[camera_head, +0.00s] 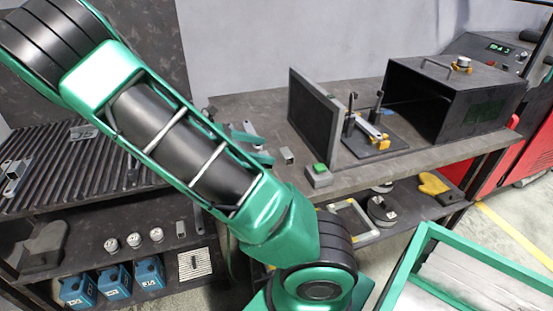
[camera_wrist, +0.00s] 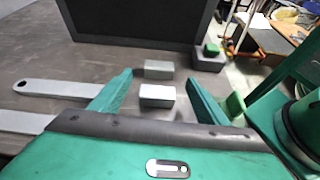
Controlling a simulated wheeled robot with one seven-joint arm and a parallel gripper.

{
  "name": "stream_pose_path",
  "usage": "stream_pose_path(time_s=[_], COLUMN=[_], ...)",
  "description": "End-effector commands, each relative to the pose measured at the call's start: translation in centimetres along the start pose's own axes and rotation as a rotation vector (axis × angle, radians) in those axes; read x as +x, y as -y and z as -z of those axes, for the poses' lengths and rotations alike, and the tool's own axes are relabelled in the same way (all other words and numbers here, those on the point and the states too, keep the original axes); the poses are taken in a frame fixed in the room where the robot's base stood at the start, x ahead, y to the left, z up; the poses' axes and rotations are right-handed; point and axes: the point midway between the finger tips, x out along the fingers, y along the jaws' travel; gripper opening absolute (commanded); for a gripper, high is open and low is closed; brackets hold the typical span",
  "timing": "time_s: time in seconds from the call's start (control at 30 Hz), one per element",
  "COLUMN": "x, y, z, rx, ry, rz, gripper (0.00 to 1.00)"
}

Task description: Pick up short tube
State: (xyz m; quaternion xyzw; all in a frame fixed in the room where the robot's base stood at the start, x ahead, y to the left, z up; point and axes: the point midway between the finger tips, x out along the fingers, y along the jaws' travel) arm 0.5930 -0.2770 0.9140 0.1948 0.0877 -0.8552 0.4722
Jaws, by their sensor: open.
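Two small grey blocks that look like short square tubes lie on the bench in the wrist view. The nearer short tube (camera_wrist: 157,96) lies between the fingers of my gripper (camera_wrist: 158,84), not visibly touching either. The farther short tube (camera_wrist: 158,69) is just beyond it, near the fingertips. My gripper is open, with one green finger on each side. In the head view one short tube (camera_head: 287,157) shows just right of my gripper (camera_head: 257,147); the other cannot be made out there.
Flat grey bars with holes (camera_wrist: 48,88) lie left of my gripper. A dark upright panel (camera_head: 314,115) stands behind the tubes. A box with a green button (camera_head: 319,177) is to the right, by the bench edge. A fixture plate (camera_head: 375,144) and dark open box (camera_head: 450,100) stand farther right.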

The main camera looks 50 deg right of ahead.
Motion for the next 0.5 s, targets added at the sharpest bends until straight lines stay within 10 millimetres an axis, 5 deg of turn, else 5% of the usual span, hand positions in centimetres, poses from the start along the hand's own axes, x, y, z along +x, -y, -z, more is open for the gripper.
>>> stream_pose_path(time_s=[0.17,0.5], x=[0.2,4.8], y=[-0.3,-0.3], z=[-0.1,-0.3], rx=[-0.04,-0.041], ry=[0.038,0.039], rz=[-0.003,-0.001], gripper=[0.69,0.69])
